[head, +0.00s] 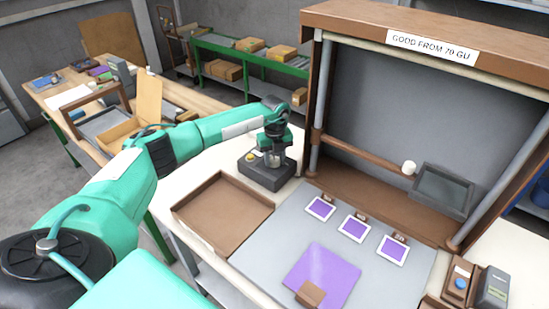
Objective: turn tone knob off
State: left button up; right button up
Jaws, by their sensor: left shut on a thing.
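A dark box-shaped unit (268,178) with a yellow button (250,157) on its top stands on the white bench, behind the brown tray. My left gripper (273,155) points down onto the top of this unit. Its fingers are shut on a small part there, which I take to be the tone knob. The fingers hide most of that part, so its setting does not show. My right gripper is out of view.
An empty brown tray (222,212) stands in front of the unit. A grey mat (268,250) holds several purple cards. A brown-framed booth (312,120) rises to the right. Small devices (460,284) stand at the lower right. A wooden bench lies beyond my left arm.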

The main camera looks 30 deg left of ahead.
aim_at(275, 160)
pick_arm(q)
jog(key=shift+w+a+r+n, duration=0.1)
jog(key=shift+r+n, duration=0.05)
jog(key=shift+n, duration=0.45)
jog(key=o, duration=1)
notch_tip(275, 160, up, 14)
jog(key=b, duration=0.3)
jog(key=shift+f, duration=0.2)
